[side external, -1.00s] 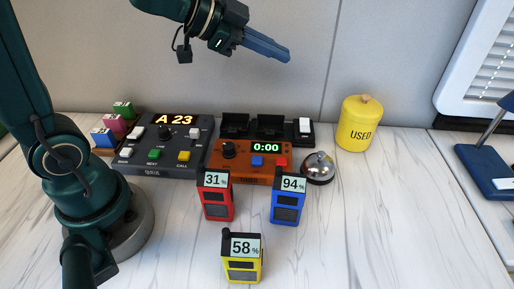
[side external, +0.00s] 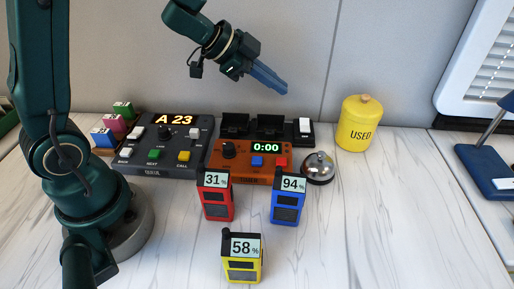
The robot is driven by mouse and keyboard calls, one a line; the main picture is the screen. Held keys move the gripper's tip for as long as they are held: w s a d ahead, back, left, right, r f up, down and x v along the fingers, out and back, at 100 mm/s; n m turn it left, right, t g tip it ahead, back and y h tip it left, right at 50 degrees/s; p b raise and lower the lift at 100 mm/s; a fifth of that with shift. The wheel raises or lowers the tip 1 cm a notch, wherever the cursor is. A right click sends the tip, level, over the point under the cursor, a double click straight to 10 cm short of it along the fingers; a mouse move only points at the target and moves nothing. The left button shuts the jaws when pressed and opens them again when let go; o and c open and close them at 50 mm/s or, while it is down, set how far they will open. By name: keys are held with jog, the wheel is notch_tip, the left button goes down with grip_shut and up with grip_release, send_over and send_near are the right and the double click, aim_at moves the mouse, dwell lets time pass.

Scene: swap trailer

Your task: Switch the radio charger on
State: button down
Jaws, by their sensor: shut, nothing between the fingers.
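The black radio charger (side external: 251,135) stands at the back of the table against the wall, behind the orange timer. Its dark upright slots are empty. A white rocker switch (side external: 304,126) sits at its right end; I cannot tell which way it is tipped. My gripper (side external: 284,90) is shut and empty, in the air above the charger's right part, up and left of the switch. Three radios stand upright in front: red (side external: 217,204) reading 31%, blue (side external: 287,207) reading 94%, and yellow (side external: 242,265) reading 58%.
The orange timer (side external: 214,178) reads 0:00, just before the charger. A grey call panel (side external: 134,167) reading A 23 stands left. A silver bell (side external: 318,170) and a yellow USED jar (side external: 358,125) stand right. The front right table is clear.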

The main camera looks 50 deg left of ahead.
send_near(309, 119)
jog(key=w+d, duration=0.2)
jog(key=shift+w+d+r, duration=0.1)
jog(key=shift+d+r, duration=0.05)
jog(key=shift+d, duration=0.2)
jog(key=f, duration=0.1)
jog(key=w+f, duration=0.1)
jog(key=shift+w+a+f, duration=0.1)
jog(key=shift+a+f, duration=0.1)
jog(key=shift+f, duration=0.2)
jog(key=shift+w+a+f, duration=0.2)
jog(key=shift+f, duration=0.5)
